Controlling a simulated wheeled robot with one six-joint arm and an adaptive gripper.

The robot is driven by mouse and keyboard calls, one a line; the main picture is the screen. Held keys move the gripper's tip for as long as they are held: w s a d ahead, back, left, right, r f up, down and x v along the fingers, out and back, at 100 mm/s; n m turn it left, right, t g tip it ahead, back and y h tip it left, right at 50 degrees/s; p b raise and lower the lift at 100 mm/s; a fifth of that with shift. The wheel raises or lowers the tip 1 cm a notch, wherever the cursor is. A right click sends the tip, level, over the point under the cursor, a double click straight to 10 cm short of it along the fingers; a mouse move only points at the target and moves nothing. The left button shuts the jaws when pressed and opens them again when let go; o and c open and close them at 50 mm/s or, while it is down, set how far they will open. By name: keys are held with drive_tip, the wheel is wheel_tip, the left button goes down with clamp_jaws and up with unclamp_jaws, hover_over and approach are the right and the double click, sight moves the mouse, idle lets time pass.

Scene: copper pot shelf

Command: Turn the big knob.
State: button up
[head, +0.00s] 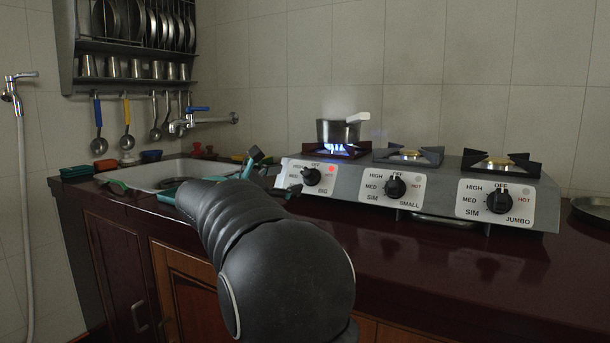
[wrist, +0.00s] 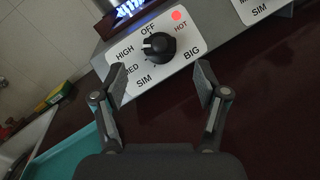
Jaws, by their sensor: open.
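The big knob (head: 311,177) is black and round, on the white panel marked BIG at the left end of the stove. In the wrist view the big knob (wrist: 160,46) lies just beyond my fingertips, roughly centred between them; its pale pointer mark faces left, toward HIGH. My gripper (wrist: 160,84) is open and empty, with one finger on either side. The fingers appear apart from the knob. In the head view my gripper (head: 280,174) is just left of the panel, partly hidden by my arm.
A small steaming pot (head: 338,131) sits over a blue flame on the left burner. The small knob (head: 395,187) and jumbo knob (head: 500,202) are to the right. A red light (wrist: 176,15) glows by HOT. A sink (head: 160,172) lies left; the counter front is clear.

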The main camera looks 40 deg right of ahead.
sight(303, 173)
drive_tip(key=d, duration=0.7)
drive_tip(key=shift+w+d, duration=0.25)
drive_tip(key=shift+w, duration=0.15)
drive_tip(key=c, duration=1.2)
drive_tip(key=shift+o, duration=0.2)
drive_tip(key=shift+m+p, duration=0.4)
drive_tip(key=shift+m, duration=0.1)
drive_tip(key=m+g+y+p, duration=0.1)
drive_tip(key=m, duration=0.1)
drive_tip(key=m+g+p, duration=0.1)
drive_tip(key=m+g, duration=0.1)
drive_tip(key=m, duration=0.1)
drive_tip(key=shift+w+r+m+y+p, duration=0.1)
drive_tip(key=shift+r+m+y+p, duration=0.05)
drive_tip(key=shift+m+y+p, duration=0.2)
drive_tip(key=m+g+y, duration=0.1)
drive_tip(key=m, duration=0.2)
drive_tip(key=shift+m+g+y, duration=0.6)
drive_tip(key=shift+m+y, duration=0.65)
drive_tip(key=shift+m, duration=0.7)
